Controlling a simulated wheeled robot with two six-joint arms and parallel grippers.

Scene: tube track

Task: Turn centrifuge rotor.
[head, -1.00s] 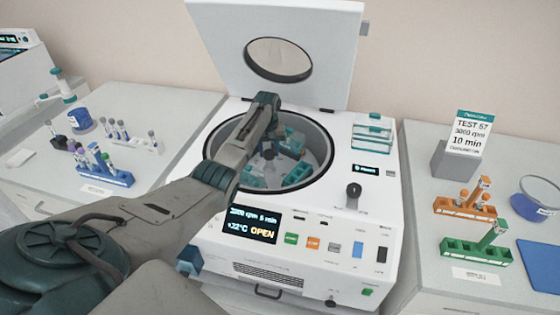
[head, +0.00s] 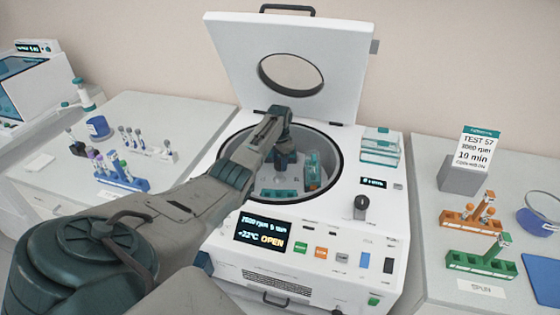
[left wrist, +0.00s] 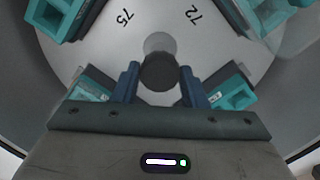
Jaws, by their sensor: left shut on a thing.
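The centrifuge (head: 350,225) stands open with its lid (head: 232,50) raised. Inside its round bowl, the grey rotor (left wrist: 158,20) carries several teal buckets, such as one (head: 314,168) at the right and one (head: 279,193) at the front. My left gripper (head: 285,160) reaches down into the bowl over the rotor's middle. In the left wrist view my left gripper (left wrist: 159,82) has its fingers on either side of the dark round hub (left wrist: 158,72), shut on it. The numbers 75 and 72 show on the rotor. My arm hides part of the bowl. My right gripper is out of view.
The display (head: 262,232) reads OPEN. A blue tube rack (head: 122,180) stands on the left bench. On the right bench are an orange rack (head: 466,221), a green rack (head: 480,264) and a TEST 57 sign (head: 477,150). The raised lid stands behind my arm.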

